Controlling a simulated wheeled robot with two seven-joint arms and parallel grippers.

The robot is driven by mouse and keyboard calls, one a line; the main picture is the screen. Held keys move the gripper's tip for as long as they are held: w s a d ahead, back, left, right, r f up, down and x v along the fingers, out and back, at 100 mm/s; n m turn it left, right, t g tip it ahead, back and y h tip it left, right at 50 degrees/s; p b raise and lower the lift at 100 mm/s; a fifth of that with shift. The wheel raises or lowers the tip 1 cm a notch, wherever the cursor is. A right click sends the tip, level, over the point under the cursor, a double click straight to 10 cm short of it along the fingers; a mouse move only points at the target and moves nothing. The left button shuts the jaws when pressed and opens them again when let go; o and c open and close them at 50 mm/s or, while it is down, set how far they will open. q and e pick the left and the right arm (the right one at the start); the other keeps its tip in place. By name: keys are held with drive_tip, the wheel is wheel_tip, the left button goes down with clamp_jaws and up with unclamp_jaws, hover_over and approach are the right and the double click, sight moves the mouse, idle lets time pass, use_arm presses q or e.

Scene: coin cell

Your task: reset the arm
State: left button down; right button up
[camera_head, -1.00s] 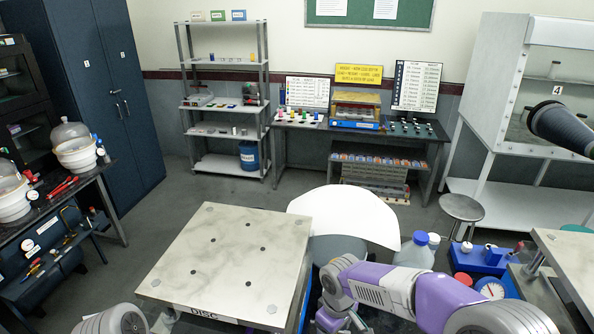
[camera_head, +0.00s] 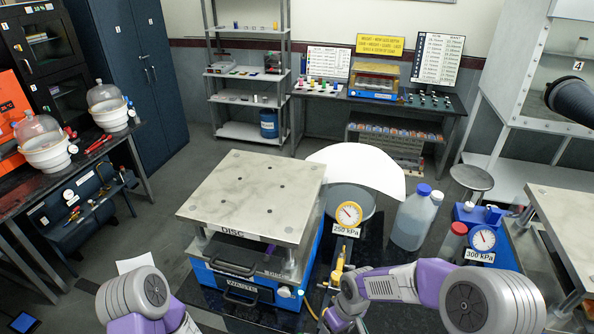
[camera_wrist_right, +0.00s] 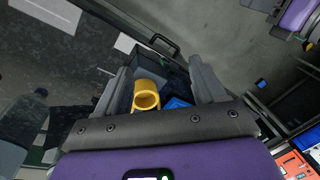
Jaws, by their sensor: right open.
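My left arm (camera_head: 135,295) shows only as a rounded grey and purple joint at the bottom left of the head view; its gripper is out of view. My right arm (camera_head: 420,288) reaches in from the lower right, bent toward the front of the press-like station. In the right wrist view my right gripper (camera_wrist_right: 160,78) has its two grey fingers apart. A yellow ring-shaped part (camera_wrist_right: 147,95) shows between the fingers; I cannot tell its distance, and nothing appears clamped.
The blue station with a pale top plate (camera_head: 262,188) and a drawer marked WASTE (camera_head: 240,291) stands front centre. A 250 kPa gauge (camera_head: 348,214), bottles (camera_head: 412,218) and a 300 kPa gauge (camera_head: 483,238) are at its right. A bench with domed vessels (camera_head: 45,150) is at left.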

drive_tip(key=s+f+m+t+y, duration=0.1)
drive_tip(key=s+f+m+y, duration=0.1)
drive_tip(key=s+f+m, duration=1.1)
use_arm(q)
wheel_tip(320, 180, down, 10)
drive_tip(key=b, duration=1)
drive_tip(key=shift+s, duration=0.4)
use_arm(e)
wheel_tip(320, 180, down, 14)
drive_tip(key=s+n, duration=0.1)
drive_tip(key=n, duration=0.3)
drive_tip(key=shift+a+r, duration=0.15)
drive_tip(key=shift+a, duration=0.1)
